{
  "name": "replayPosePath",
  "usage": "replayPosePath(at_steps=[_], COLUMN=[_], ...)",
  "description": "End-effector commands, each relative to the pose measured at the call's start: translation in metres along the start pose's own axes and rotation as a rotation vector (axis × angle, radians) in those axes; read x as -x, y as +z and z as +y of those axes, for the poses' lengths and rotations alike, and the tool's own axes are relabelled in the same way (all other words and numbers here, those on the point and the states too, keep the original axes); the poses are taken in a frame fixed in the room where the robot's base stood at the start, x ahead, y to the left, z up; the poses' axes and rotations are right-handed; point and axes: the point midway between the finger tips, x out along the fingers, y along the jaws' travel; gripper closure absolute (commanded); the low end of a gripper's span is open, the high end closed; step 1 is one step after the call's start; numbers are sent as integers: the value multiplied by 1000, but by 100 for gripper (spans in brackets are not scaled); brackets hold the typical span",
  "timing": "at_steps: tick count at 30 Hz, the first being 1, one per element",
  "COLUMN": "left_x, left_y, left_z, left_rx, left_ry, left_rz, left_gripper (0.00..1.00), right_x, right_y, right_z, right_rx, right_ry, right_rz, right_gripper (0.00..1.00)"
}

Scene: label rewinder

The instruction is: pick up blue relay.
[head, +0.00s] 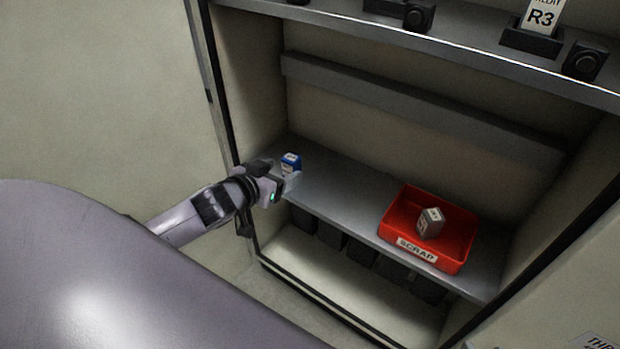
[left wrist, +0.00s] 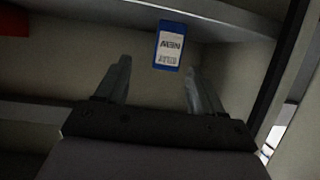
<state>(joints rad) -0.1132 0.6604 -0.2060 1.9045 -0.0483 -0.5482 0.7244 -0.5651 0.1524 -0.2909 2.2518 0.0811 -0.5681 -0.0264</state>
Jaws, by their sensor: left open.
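The blue relay (head: 290,162) is a small blue block with a white label, at the left end of the grey middle shelf in the head view. It also shows in the left wrist view (left wrist: 169,46), just beyond and between the fingertips. My left gripper (head: 282,183) is at the shelf's left end, close to the relay. In the left wrist view, the gripper (left wrist: 156,78) has its two fingers spread with nothing between them. Whether a finger touches the relay cannot be told. My right gripper is not in view.
A red tray (head: 406,254) labelled SCRAP stands on the middle shelf (head: 345,208) to the right, with a grey block (head: 431,222) in it. The shelf between relay and tray is clear. The cabinet's left wall (head: 250,80) is close to my left gripper. An upper shelf overhangs.

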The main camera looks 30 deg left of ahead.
Motion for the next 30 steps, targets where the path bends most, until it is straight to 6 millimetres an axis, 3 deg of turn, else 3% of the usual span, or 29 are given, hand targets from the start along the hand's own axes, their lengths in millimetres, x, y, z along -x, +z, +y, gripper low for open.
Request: replayPosePath(at_steps=[11,21,30], left_x=[-26,-64,-70], left_y=[2,6,5], left_z=[-3,-9,-8], left_rx=[-1,0,0], left_ry=[-2,-1,1], left_rz=[1,1,-1], left_gripper=[32,32,32], right_x=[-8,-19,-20], right_y=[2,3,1], right_z=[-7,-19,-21], right_rx=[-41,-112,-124], right_ry=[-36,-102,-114], right_rz=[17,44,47], right_gripper=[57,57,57])
